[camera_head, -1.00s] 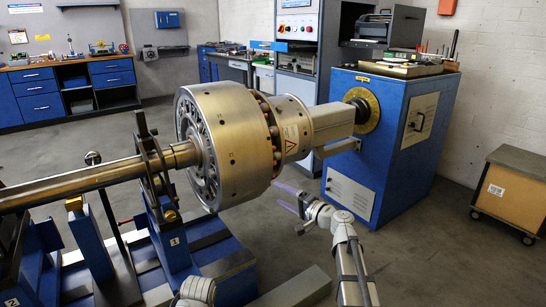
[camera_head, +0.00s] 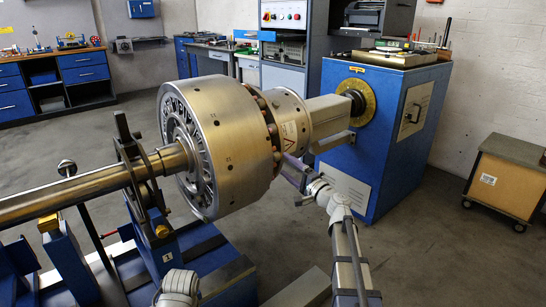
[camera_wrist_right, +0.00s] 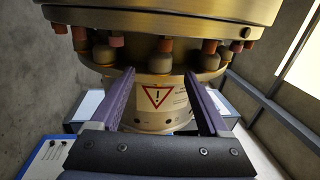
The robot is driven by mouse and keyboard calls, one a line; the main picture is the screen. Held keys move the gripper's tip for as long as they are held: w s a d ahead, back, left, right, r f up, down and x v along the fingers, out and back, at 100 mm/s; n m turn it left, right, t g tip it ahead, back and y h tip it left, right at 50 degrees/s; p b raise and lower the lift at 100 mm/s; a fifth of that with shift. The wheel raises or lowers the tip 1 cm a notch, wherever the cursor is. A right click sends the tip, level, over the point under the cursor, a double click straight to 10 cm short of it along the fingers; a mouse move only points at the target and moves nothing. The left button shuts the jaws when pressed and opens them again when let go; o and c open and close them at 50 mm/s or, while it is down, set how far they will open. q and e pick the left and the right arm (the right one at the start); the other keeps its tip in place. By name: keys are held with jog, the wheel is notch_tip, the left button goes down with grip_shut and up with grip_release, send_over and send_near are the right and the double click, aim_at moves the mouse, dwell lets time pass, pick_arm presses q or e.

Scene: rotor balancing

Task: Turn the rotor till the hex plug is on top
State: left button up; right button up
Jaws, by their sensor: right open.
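The rotor (camera_head: 222,150) is a large brass-grey drum lying level on its shaft (camera_head: 90,187), with small dark holes in its rim. I cannot tell any of these holes or plugs as the hex plug. My right gripper (camera_head: 291,168) is open at the narrower flange side of the drum, low and to the right. In the right wrist view its two purple fingers (camera_wrist_right: 160,74) stand apart in front of the hub with a red warning triangle (camera_wrist_right: 157,96). Bolts (camera_wrist_right: 163,50) ring the flange just beyond the fingertips.
A blue drive cabinet (camera_head: 365,180) stands right of the rotor, joined by a coupling. The blue bearing stand (camera_head: 170,255) carries the shaft at left. A wooden cart (camera_head: 505,180) is far right. Floor between cabinet and cart is clear.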

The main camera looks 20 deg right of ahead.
aim_at(278, 159)
jog(key=p+x, duration=0.1)
jog(key=x, duration=0.6)
jog(key=shift+w, duration=0.25)
jog(key=shift+a, duration=0.1)
grip_shut()
jog(key=shift+s, duration=0.1)
dwell(0.9)
